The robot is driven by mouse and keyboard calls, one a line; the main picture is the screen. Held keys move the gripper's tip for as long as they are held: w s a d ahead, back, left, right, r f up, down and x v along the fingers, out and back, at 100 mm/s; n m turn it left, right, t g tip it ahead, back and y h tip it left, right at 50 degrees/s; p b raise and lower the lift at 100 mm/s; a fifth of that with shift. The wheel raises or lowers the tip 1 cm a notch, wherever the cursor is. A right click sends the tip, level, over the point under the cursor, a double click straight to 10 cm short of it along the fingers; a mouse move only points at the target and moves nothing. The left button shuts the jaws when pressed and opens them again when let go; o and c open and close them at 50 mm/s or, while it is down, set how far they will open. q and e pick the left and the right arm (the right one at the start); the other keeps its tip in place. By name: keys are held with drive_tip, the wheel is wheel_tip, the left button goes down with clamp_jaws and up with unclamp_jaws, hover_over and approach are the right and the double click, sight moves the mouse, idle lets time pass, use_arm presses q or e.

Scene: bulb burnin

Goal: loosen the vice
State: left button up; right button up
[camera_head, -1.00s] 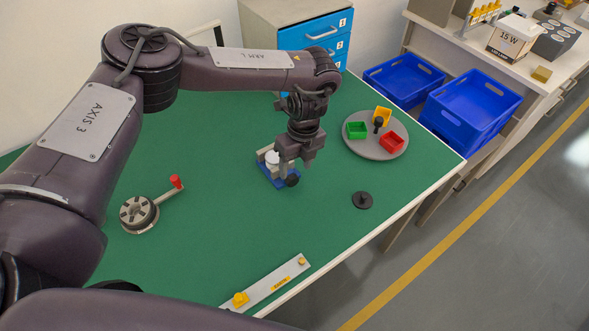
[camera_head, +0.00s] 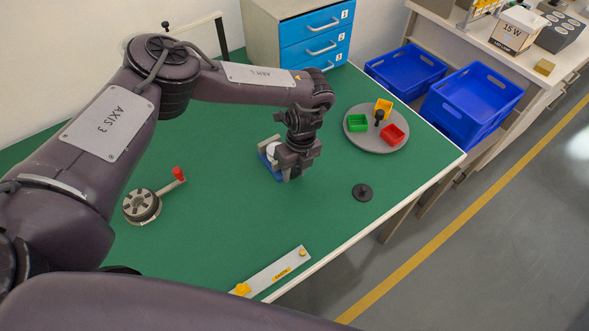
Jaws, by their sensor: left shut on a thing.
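The vice (camera_head: 264,146) is a small blue and grey clamp on the green table, with a white round piece (camera_head: 274,151) in it. My left gripper (camera_head: 289,174) is low at the near right side of the vice and hides much of it. It is shut at the place of the vice's dark knob, which is now hidden behind the fingers. I cannot see how far apart the vice's jaws are. My right gripper is not in view.
A round grey turntable (camera_head: 358,142) with green, yellow and red bins stands right of the vice. A black disc (camera_head: 362,192) lies nearer. A crank device (camera_head: 142,206) with a red handle is at left. A grey strip (camera_head: 277,272) lies at the front edge.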

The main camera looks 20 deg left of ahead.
use_arm(q)
drive_tip(key=shift+s+a+r+t+h+p, duration=0.1)
drive_tip(key=shift+s+r+t+h+p, duration=0.25)
drive_tip(key=shift+p, duration=0.65)
drive_tip(key=shift+c, duration=0.4)
drive_tip(key=shift+w+f+t+h+p, duration=0.1)
drive_tip(key=shift+f+t+h+p, duration=0.2)
drive_tip(key=shift+t+h+p, duration=0.25)
drive_tip(key=shift+t, duration=0.5)
drive_tip(key=shift+w, duration=0.1)
drive_tip(key=o, duration=1)
drive_tip(key=r, duration=0.2)
drive_tip(key=r+b, duration=0.1)
drive_tip(key=r, duration=0.2)
drive_tip(key=s+r, duration=0.1)
drive_tip(key=r, duration=0.1)
drive_tip(key=shift+a+r+b, duration=0.3)
drive_tip(key=shift+a+r, duration=0.05)
drive_tip(key=shift+a, duration=0.05)
